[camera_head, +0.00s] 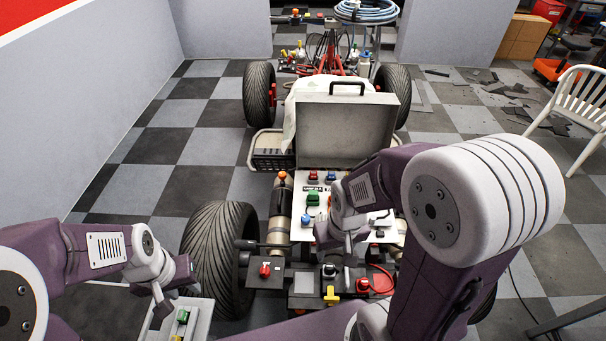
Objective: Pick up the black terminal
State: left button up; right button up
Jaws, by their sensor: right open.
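My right gripper (338,245) is open over the pale panel (300,232) on the stripped quad, its wrist and arm covering part of the panel. A small dark piece (379,233) lies on the panel just right of this gripper; it may be the black terminal, but it is too small to be sure. Red (313,175), blue (332,176) and green (313,199) terminals stand on the panel behind the gripper. My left gripper (163,303) hangs low at the left, beside a pale tray (200,319); whether its jaws are open is unclear.
An open grey case lid (345,130) stands behind the panel. Large tyres (218,255) flank the quad. Red (265,270) and yellow (331,294) terminals sit on the near frame. A white chair (580,105) stands at right. The checkered floor at left is clear.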

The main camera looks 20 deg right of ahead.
aim_at(328, 266)
jog(key=l+u, duration=0.7)
jog(key=k+l+u, duration=0.15)
jog(key=u, duration=0.2)
jog(key=l, duration=0.1)
